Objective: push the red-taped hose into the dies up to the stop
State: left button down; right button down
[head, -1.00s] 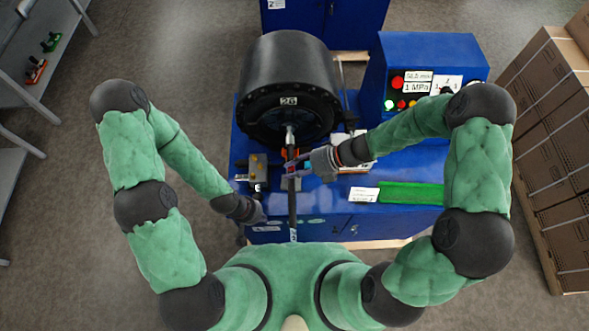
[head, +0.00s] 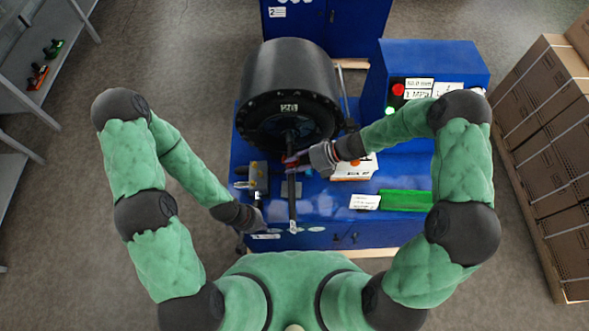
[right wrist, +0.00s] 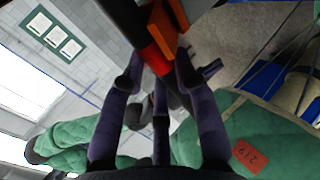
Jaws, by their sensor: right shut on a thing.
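The black hose (head: 292,205) runs up and down the head view in front of the black crimper drum (head: 290,85). Its upper end goes into the dark die opening (head: 285,130); the end and the stop cannot be seen there. My right gripper (head: 296,162) is shut around the hose just in front of the drum. In the right wrist view the red tape (right wrist: 156,59) lies at the fingertips of that gripper (right wrist: 160,75), beside orange blocks (right wrist: 163,30). My left gripper (head: 260,222) is low at the left, apart from the hose; its fingers are not clear.
A brass-coloured block (head: 258,175) stands on the blue bench left of the hose. A white box (head: 352,168) and green mat (head: 404,200) lie right. The blue control cabinet (head: 435,65) stands behind, cartons (head: 555,150) far right. A shelf (head: 25,80) is far left.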

jog(key=shift+w, duration=0.2)
jog(key=shift+f, duration=0.4)
dwell(0.6)
jog(key=c, duration=0.9)
grip_release()
jog(key=shift+o, duration=0.2)
jog(key=o, duration=0.9)
jog(key=shift+c, duration=0.2)
